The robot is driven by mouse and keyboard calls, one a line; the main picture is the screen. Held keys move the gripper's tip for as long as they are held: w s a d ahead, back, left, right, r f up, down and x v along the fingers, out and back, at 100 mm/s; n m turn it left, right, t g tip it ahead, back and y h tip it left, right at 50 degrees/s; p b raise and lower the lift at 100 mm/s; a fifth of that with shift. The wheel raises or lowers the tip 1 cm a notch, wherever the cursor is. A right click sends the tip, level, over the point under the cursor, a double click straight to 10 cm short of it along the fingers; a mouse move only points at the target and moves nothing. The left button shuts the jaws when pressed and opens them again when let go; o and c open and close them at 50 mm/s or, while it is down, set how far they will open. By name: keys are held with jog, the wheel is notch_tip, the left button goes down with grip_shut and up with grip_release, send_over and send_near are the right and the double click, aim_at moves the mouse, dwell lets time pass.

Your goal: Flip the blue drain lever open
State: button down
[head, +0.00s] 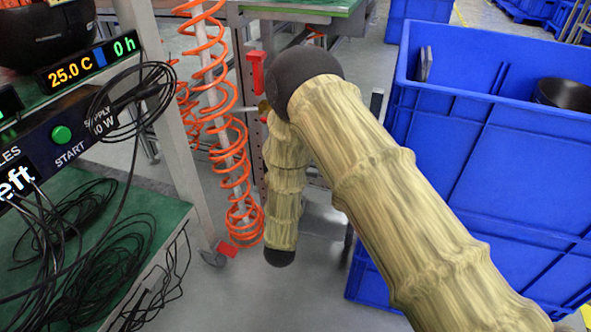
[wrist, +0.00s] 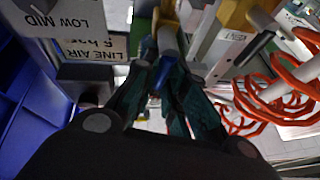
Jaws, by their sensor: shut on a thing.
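The blue drain lever (wrist: 160,77) shows as a short dark blue piece in the wrist view, below a greyish cylindrical fitting (wrist: 167,42). My gripper (wrist: 165,68) has its dark green fingers on either side of the blue piece and is shut on it. The fingers hide part of the lever, so its exact angle is hard to tell. In the head view my sleeved arm hides the lever and the gripper.
Labels reading "LOW MID" (wrist: 62,18) and "LINE AIR" (wrist: 92,47) are near the gripper. Orange coiled hose (head: 205,95) hangs left of my arm; a red handle (head: 257,72) is behind it. A large blue bin (head: 480,150) stands right. A rack with cables (head: 75,240) stands left.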

jog(key=shift+a+n+y+p, duration=0.15)
jog(key=shift+n+y+p, duration=0.25)
jog(key=shift+n, duration=0.4)
jog(key=c, duration=1.5)
grip_release()
jog(key=shift+o, duration=0.2)
notch_tip(320, 180, up, 10)
